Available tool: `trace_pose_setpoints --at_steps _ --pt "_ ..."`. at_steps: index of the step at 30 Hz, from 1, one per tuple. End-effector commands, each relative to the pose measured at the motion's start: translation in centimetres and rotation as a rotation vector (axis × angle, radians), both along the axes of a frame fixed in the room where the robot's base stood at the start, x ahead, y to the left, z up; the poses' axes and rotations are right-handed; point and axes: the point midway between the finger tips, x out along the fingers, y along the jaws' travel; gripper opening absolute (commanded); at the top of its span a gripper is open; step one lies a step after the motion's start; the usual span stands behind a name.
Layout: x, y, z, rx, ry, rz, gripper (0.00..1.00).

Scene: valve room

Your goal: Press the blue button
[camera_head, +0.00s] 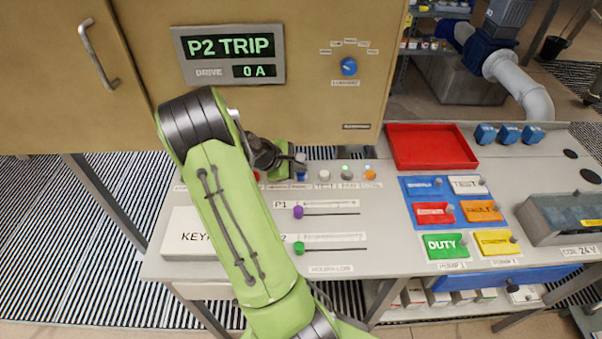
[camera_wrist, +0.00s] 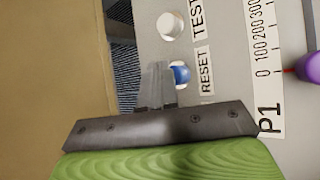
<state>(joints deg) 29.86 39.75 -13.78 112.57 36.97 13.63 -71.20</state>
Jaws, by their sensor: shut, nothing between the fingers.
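The blue button (camera_wrist: 182,75) is beside the RESET label in the wrist view, partly covered by my gripper's fingers. In the head view the blue button (camera_head: 301,177) shows just below my gripper, in the row at the back of the grey panel. My gripper (camera_head: 300,160) is shut and empty. In the wrist view its fingertips (camera_wrist: 160,68) overlap the left edge of the button. I cannot tell whether they touch it.
A white TEST button (camera_head: 324,175) is right of the blue one, then green and orange ones. Purple (camera_head: 298,212) and green (camera_head: 299,248) slider knobs are in front. A red tray (camera_head: 432,147) lies to the right. The P2 TRIP cabinet (camera_head: 300,110) rises behind.

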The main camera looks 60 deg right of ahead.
Motion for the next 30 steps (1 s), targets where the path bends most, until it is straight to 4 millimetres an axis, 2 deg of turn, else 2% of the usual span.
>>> trace_pose_setpoints --at_steps 30 --pt "0.04 0.02 -0.96 0.002 0.0 0.001 0.0"
